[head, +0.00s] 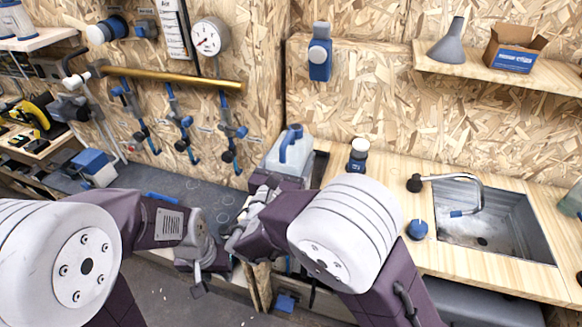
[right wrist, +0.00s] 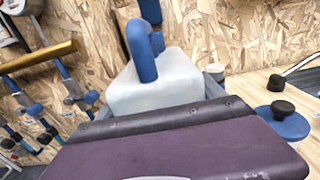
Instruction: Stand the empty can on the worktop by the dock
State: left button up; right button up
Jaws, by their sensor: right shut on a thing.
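The can (head: 290,152) is a pale, translucent jerry can with a blue handle, roughly upright at the left end of the wooden worktop (head: 430,190). It also shows in the right wrist view (right wrist: 155,92), where a purple part of my arm hides its lower portion. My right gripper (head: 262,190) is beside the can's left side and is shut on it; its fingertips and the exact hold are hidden. My left gripper (head: 200,278) hangs lower left, apart from the can, and its jaws are unclear. I cannot tell which thing is the dock.
A dark bottle with a white lid (head: 358,154) stands right of the can. A blue knob (head: 417,230) is on the worktop, left of the sink (head: 490,222) with its tap (head: 460,180). A brass rail (head: 175,78) crosses the left wall.

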notch_tip(320, 180, down, 4)
jog(key=shift+r, duration=0.25)
jog(key=o, duration=2)
jog(key=shift+o, duration=0.2)
jog(key=v, duration=1.2)
jog(key=shift+r+b, duration=0.25)
jog(key=shift+b, duration=0.15)
